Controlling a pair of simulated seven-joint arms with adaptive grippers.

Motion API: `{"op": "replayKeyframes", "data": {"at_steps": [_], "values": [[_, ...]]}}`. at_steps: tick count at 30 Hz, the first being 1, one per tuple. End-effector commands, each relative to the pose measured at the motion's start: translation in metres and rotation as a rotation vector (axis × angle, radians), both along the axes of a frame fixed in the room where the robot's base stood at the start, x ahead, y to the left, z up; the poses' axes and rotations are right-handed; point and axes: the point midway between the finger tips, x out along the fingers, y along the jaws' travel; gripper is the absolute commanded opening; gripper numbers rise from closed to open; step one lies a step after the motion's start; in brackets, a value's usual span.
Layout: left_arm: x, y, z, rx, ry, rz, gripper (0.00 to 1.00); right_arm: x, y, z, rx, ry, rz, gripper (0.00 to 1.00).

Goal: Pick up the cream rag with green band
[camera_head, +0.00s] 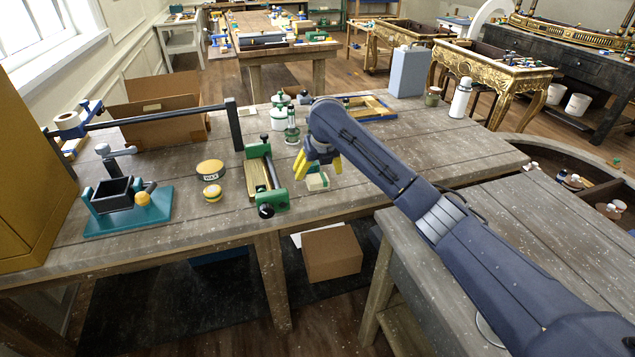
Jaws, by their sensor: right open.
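The cream rag with green band (317,182) lies folded on the wooden workbench (345,202), near its front edge. My right gripper (318,168) reaches in from the right with yellow fingertips pointing down. Its fingers are spread and sit just above and behind the rag in the picture. I cannot tell whether a fingertip touches the rag. My left gripper is not in view.
A green clamp with a wooden block (259,175) stands close left of the rag. Yellow round tins (210,169) and a teal-based vise (128,207) are further left. Green-and-white jars (279,118) stand behind. The bench right of the rag is bare under my arm.

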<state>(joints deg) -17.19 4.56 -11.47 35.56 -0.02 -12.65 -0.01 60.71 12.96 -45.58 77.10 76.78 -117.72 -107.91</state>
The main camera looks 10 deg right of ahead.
Motion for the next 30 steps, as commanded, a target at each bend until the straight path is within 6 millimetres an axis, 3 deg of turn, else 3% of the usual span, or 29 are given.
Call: {"op": "replayKeyframes", "data": {"at_steps": [15, 26, 30], "values": [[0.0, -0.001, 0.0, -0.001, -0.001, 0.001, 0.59, 0.017, 0.0, -0.045, 0.0, 0.001, 0.0, 0.87], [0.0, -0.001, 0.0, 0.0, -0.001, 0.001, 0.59, 0.019, 0.0, -0.049, 0.0, -0.001, 0.0, 0.87], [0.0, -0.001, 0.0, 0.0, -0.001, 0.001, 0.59, 0.019, 0.0, -0.049, 0.0, -0.001, 0.0, 0.72]]}}
